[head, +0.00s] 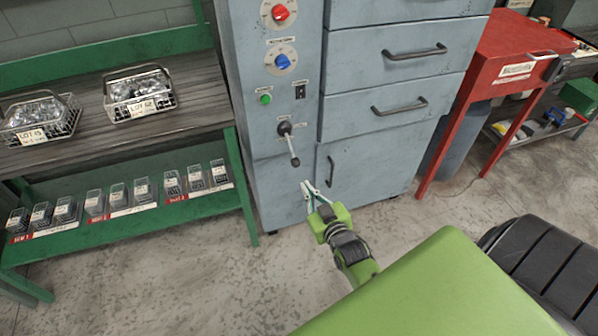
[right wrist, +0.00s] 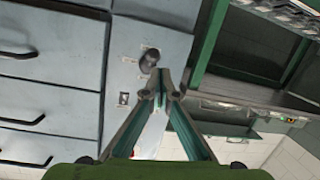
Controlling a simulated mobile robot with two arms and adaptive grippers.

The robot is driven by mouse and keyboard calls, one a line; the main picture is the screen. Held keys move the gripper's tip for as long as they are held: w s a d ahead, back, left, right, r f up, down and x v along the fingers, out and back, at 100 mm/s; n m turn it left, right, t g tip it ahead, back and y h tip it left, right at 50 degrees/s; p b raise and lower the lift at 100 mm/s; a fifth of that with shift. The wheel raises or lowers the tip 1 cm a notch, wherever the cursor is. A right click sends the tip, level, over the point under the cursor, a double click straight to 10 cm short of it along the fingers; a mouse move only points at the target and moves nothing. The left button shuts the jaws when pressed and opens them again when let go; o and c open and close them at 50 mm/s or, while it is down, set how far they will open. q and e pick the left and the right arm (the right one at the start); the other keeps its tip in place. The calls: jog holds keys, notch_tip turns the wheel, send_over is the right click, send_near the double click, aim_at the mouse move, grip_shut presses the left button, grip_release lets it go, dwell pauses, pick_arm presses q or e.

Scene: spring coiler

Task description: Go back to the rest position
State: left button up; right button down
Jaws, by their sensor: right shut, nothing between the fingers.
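My right gripper (head: 309,187) is in front of the grey machine cabinet (head: 262,190), just below the black lever (head: 289,144). It is shut with nothing held. In the right wrist view its fingers (right wrist: 160,80) meet at the tips, and a dark round knob (right wrist: 149,59) shows just beyond them. I cannot tell whether the fingertips touch the lever. My left gripper is not in view.
A green-framed bench (head: 100,108) with wire baskets and a lower shelf of small boxes stands at the left. A red stand (head: 508,65) is at the right. Grey drawers (head: 390,97) fill the middle. Bare floor (head: 240,285) lies in front.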

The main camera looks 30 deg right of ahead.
jog(key=s+a+f+g+y, duration=0.1)
jog(key=s+a+f+g, duration=0.15)
jog(key=s+f, duration=0.45)
jog(key=s+a+f+n+g+y, duration=0.1)
jog(key=s+a+f+g, duration=0.15)
jog(key=f, duration=0.85)
jog(key=s+a+f+g+y, duration=0.1)
jog(key=s+a+f+g, duration=0.15)
jog(key=s+f, duration=0.5)
jog(key=s+f+g, duration=0.2)
jog(key=s+f, duration=0.3)
jog(key=s, duration=0.4)
jog(key=s+a+f+n+g, duration=0.1)
jog(key=s+f+g, duration=0.1)
jog(key=s+f, duration=0.3)
jog(key=s+a+f+g, duration=0.1)
jog(key=s+f+g, duration=0.2)
jog(key=s, duration=1.1)
notch_tip(320, 180, down, 3)
jog(key=shift+a+r, duration=0.15)
jog(key=shift+a, duration=0.1)
jog(key=shift+w, duration=0.1)
